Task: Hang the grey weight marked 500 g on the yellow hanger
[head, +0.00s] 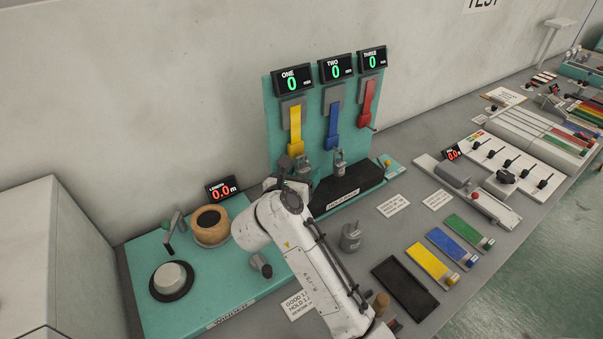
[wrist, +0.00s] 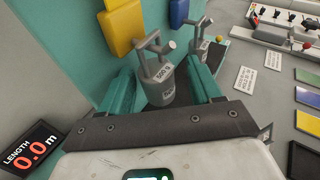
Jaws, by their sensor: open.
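The grey weight marked 500 g (wrist: 161,84) is upright between the two teal fingers of my gripper (wrist: 160,70) in the wrist view. The fingers are open, one on each side of it. Its handle is up at the lower end of the yellow hanger (wrist: 122,27). The handle looks to be at the hanger's peg, but I cannot tell whether it bears the weight. In the head view the yellow hanger (head: 296,130) hangs under display ONE, with my gripper (head: 291,170) just below it. My wrist partly hides the weight (head: 303,169) there.
Another grey weight (head: 340,161) is under the blue hanger (head: 333,127). The red hanger (head: 367,103) is bare. A further grey weight (head: 350,238) stands on the bench, right of my arm. A black tray (head: 348,187) lies below the hangers. The winding board (head: 210,285) is at left.

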